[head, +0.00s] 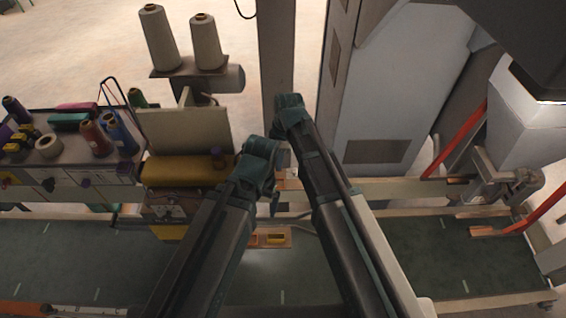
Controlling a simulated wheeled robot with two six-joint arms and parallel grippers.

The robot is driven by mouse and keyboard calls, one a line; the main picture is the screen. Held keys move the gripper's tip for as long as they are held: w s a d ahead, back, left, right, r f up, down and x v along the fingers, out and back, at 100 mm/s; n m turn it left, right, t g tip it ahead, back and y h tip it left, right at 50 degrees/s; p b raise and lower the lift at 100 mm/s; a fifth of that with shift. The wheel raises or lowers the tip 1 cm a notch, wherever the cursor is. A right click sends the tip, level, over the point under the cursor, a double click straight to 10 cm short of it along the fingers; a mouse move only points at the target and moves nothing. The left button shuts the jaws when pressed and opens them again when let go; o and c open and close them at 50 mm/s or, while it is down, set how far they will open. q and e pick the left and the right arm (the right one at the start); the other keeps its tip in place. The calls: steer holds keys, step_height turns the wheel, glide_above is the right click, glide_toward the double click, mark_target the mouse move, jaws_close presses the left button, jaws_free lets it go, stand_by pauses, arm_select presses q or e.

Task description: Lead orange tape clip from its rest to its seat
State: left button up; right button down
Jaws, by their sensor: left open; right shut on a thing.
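My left gripper (272,190) is open, low in the middle of the head view, near the rail of the machine. My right gripper (284,140) is higher and farther back, in front of the grey post. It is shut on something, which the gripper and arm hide. I cannot make out the orange tape clip for certain. A small yellow-orange piece (276,238) sits on a light wooden plate (262,244) below my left gripper; I cannot tell whether it is the clip, its rest or its seat.
A sewing head with a mustard-coloured body (184,169) stands left of my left gripper, with cream thread cones (160,38) above. A table (66,160) of spools is at far left. A grey cabinet (395,90) stands behind. The dark green belt (60,255) runs across the front.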

steer(key=shift+w, duration=0.15)
step_height(320, 180, down, 8)
steer(key=b, duration=0.8)
steer(key=shift+f, duration=0.15)
stand_by(0.9)
